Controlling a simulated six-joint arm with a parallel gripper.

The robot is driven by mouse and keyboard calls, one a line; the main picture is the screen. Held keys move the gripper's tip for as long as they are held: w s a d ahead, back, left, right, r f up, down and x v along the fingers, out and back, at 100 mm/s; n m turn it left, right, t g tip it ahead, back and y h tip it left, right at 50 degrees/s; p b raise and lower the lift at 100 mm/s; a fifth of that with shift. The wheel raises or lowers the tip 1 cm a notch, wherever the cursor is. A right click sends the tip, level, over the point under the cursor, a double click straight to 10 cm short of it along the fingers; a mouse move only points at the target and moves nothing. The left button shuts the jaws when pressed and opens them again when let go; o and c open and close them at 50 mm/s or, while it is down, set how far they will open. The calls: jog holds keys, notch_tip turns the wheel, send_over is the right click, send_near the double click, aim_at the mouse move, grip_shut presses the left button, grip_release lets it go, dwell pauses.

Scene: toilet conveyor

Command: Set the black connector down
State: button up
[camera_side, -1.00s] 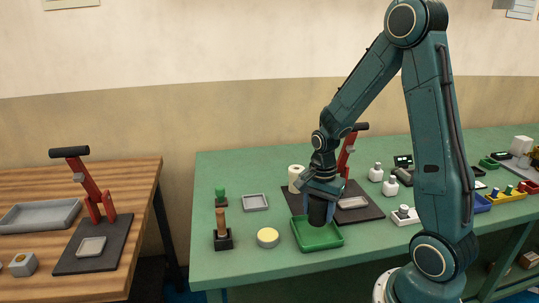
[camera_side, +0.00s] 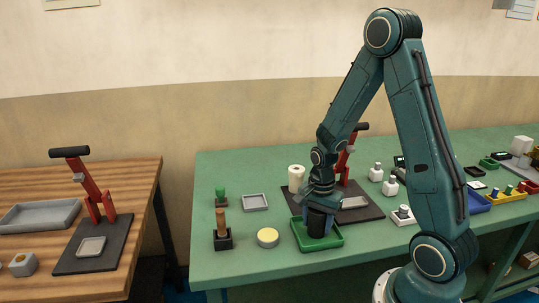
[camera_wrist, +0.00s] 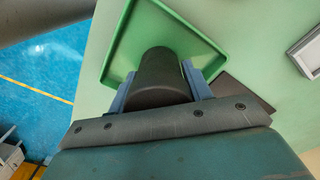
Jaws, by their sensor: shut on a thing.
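The black connector (camera_side: 317,224) is a dark cylinder held upright between the fingers of my gripper (camera_side: 320,207). It is over the green tray (camera_side: 302,244), with its lower end inside the tray's outline. I cannot tell whether it touches the tray floor. In the wrist view the connector (camera_wrist: 161,75) sits between the two blue fingers of my gripper (camera_wrist: 160,92), and the green tray (camera_wrist: 118,50) lies around and beyond it. My gripper is shut on the connector.
A yellow-topped round tin (camera_side: 268,237) and a wooden-handled stamp (camera_side: 222,228) stand left of the tray. A red lever press (camera_side: 345,165) on a dark base and a white roll (camera_side: 296,178) are close behind. Several small bottles stand to the right.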

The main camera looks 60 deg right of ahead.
jog(key=shift+f, duration=0.1)
jog(key=o, duration=1)
jog(key=shift+o, duration=0.2)
jog(key=shift+r, duration=6.1)
jog(key=s+a+r+n+t, duration=0.5)
jog(key=s+a+r+n, duration=0.5)
jog(key=n, duration=0.8)
jog(key=shift+s+a+r+t, duration=0.3)
jog(key=shift+a+r, duration=1)
jog(key=shift+a, duration=0.55)
